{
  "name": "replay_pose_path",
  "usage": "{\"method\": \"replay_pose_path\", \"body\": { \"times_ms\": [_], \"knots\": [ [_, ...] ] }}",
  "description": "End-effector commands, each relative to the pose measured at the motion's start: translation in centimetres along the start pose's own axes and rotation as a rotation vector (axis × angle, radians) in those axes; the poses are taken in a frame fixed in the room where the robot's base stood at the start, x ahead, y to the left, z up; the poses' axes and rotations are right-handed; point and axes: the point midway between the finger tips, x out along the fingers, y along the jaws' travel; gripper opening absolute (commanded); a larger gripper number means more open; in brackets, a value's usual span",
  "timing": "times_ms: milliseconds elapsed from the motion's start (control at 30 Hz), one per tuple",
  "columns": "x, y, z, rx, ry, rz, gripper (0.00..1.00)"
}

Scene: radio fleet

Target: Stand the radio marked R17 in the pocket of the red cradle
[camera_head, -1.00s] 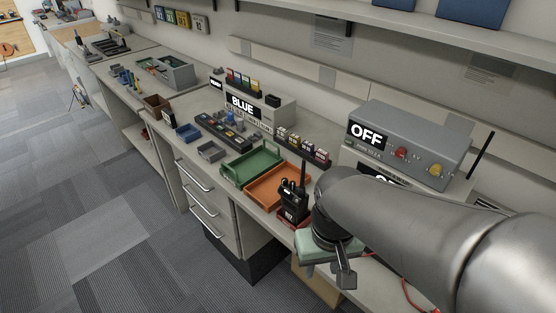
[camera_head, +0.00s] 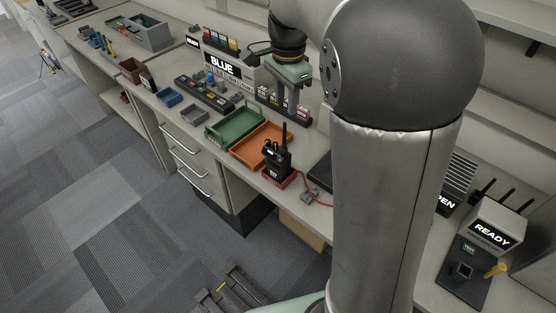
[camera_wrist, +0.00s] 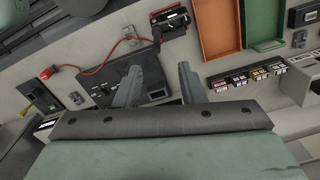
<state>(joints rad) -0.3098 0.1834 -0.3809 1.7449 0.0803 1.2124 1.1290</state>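The black radio (camera_head: 277,155) with a tall antenna stands upright in the small red cradle (camera_head: 290,180) at the counter's front edge. A small label at its base appears to read R17. In the wrist view the radio (camera_wrist: 174,27) and red cradle (camera_wrist: 155,15) show at the top centre. My gripper (camera_head: 291,112) is raised, behind and apart from the radio, with its fingers pointing down. In the wrist view my gripper (camera_wrist: 160,70) has its two fingers spread with nothing between them. The inside of the cradle's pocket is hidden by the radio.
An orange tray (camera_head: 244,155) and a green tray (camera_head: 213,139) lie left of the cradle. A red cable (camera_head: 318,203) runs to its right. A box reading BLUE (camera_head: 247,72) stands at the back, and a READY box (camera_head: 495,222) at right.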

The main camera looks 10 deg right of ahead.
Motion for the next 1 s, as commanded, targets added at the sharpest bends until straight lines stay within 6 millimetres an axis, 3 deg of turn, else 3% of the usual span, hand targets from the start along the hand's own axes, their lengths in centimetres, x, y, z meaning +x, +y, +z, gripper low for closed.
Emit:
{"method": "replay_pose_path", "body": {
  "times_ms": [233,533,800,1000],
  "knots": [
    [4.8,0.1,0.0,0.0,-0.001,0.004,0.36],
    [7.1,0.2,0.1,-0.003,0.0,0.003,0.36],
    [10.9,0.5,0.3,-0.002,0.0,0.002,0.36],
    [11.4,0.5,0.3,-0.002,0.0,-0.001,0.36]
  ]
}}
